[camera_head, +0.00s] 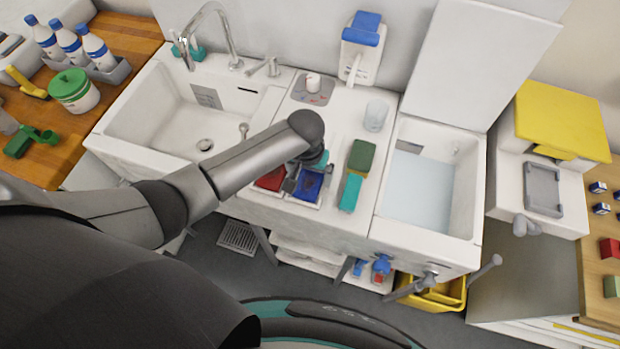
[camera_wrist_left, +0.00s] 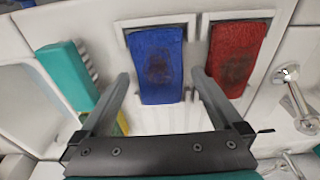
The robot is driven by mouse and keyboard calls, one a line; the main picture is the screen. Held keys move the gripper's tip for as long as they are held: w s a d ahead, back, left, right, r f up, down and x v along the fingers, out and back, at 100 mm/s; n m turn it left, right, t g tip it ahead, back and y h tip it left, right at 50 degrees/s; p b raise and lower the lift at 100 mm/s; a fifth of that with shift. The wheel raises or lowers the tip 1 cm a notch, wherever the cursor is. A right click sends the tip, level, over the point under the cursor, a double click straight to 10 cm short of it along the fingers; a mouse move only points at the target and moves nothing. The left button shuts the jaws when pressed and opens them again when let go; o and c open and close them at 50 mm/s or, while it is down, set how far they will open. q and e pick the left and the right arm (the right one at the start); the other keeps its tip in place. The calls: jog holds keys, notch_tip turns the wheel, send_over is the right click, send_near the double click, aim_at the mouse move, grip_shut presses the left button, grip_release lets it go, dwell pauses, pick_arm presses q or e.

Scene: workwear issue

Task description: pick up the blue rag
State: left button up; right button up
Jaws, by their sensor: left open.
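The blue rag (camera_head: 309,187) lies in a shallow pale tray on the counter between the two basins. In the left wrist view the blue rag (camera_wrist_left: 157,62) is flat, with a dark stain in its middle. My left gripper (camera_head: 307,178) is above it, open and empty. In the left wrist view the fingers of my left gripper (camera_wrist_left: 160,80) point at the rag, one toward each side. Whether they touch it cannot be told. The arm partly hides the rag in the head view. My right gripper is not in view.
A red rag (camera_head: 271,179) lies in a tray just left of the blue one. A teal brush (camera_head: 350,193) and a dark green block (camera_head: 361,155) lie to the right. The sink (camera_head: 130,108) and a water-filled basin (camera_head: 470,190) flank the counter. A clear cup (camera_head: 376,115) stands behind.

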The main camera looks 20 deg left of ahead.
pick_arm(q)
jog(key=shift+f, duration=0.3)
jog(key=c, duration=1.3)
